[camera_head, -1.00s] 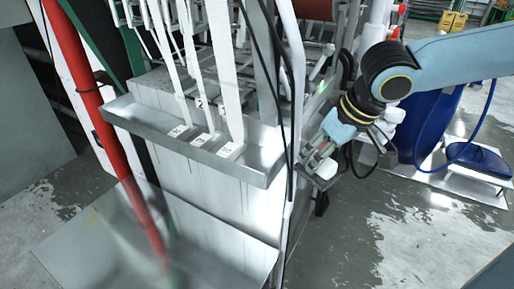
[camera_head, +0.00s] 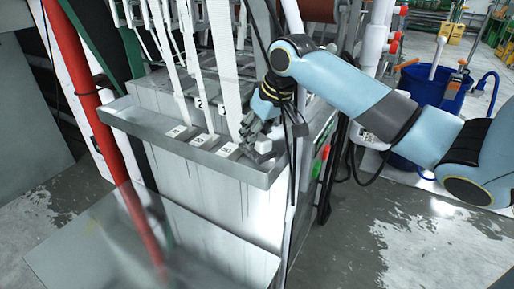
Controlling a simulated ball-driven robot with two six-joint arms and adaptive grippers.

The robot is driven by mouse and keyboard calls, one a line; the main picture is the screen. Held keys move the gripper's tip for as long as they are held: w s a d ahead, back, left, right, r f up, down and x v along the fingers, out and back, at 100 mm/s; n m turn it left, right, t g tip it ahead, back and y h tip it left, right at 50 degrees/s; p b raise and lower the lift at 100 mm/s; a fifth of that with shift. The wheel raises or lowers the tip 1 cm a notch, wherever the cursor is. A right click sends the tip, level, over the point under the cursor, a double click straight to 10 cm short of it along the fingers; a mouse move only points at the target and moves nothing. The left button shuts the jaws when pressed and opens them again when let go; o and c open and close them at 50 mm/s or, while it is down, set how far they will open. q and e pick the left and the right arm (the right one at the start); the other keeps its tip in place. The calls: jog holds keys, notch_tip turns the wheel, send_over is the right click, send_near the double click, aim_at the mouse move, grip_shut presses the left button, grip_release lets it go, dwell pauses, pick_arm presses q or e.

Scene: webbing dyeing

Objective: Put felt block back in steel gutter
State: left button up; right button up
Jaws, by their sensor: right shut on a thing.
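The steel gutter (camera_head: 140,121) runs along the front of the machine at the picture's middle. Several labelled pale blocks lie in it, including a left one (camera_head: 176,131), a middle one (camera_head: 203,140) and a right one (camera_head: 228,150), with white webbing straps coming down to them. My right gripper (camera_head: 254,138) is shut on a small white felt block (camera_head: 263,145) over the gutter's right end. Whether the block touches the gutter floor cannot be told. The gripper partly hides the block. My left gripper is not in view.
A red pipe (camera_head: 105,140) stands at the left. Dark cables and a light post hang close to my right gripper. A blue barrel (camera_head: 432,88) stands at the right on wet floor. A sloped metal sheet (camera_head: 150,245) lies below the gutter.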

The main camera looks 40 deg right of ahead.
aim_at(257, 149)
jog(key=shift+f, duration=2.1)
jog(key=o, duration=1.1)
jog(key=v, duration=1.2)
